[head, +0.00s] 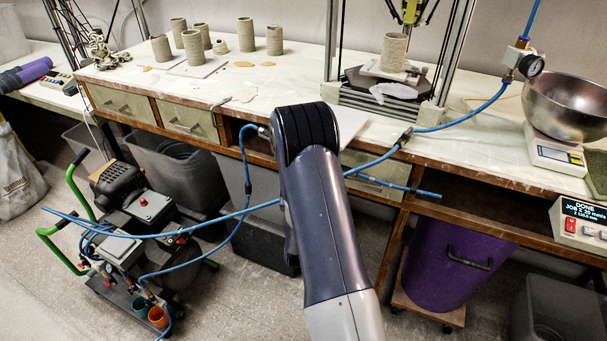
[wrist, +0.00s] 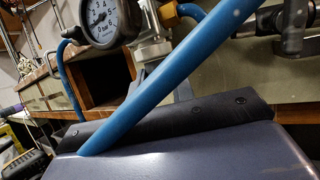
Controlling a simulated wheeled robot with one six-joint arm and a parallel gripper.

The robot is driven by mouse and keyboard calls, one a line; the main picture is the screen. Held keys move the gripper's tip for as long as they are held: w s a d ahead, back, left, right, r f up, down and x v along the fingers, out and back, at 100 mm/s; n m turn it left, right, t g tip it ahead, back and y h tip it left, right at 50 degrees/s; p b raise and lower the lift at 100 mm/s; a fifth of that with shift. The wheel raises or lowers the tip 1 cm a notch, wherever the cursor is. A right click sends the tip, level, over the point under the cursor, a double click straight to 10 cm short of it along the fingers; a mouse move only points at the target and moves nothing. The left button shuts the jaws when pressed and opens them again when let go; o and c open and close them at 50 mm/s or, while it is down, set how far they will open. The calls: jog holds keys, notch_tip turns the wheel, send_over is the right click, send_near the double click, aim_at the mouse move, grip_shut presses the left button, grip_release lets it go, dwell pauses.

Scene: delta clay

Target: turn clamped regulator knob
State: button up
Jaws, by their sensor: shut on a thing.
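In the wrist view a round white-faced pressure gauge (wrist: 103,20) stands at upper left. A brass fitting (wrist: 171,14) and a silver metal body (wrist: 152,50) sit to its right. No regulator knob can be made out. A thick blue hose (wrist: 165,75) crosses close to the camera and meets a dark blue-grey surface with a black, screwed edge, apparently mine. In the head view my arm reaches to the bench front and covers what lies behind it. Another gauge (head: 532,65) stands at the bench's right.
Blue hoses (head: 365,165) run along the bench front to a wheeled compressor (head: 140,210) at left. Clay cylinders (head: 246,34) stand on the bench (head: 295,68). A clay printer holds another cylinder (head: 394,51). A purple bin (head: 447,265) and a steel bowl (head: 570,100) are at right.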

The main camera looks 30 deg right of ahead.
dwell(0.4)
jog(key=o, duration=1)
jog(key=shift+b+v, duration=3.75)
jog(key=shift+v, duration=1.65)
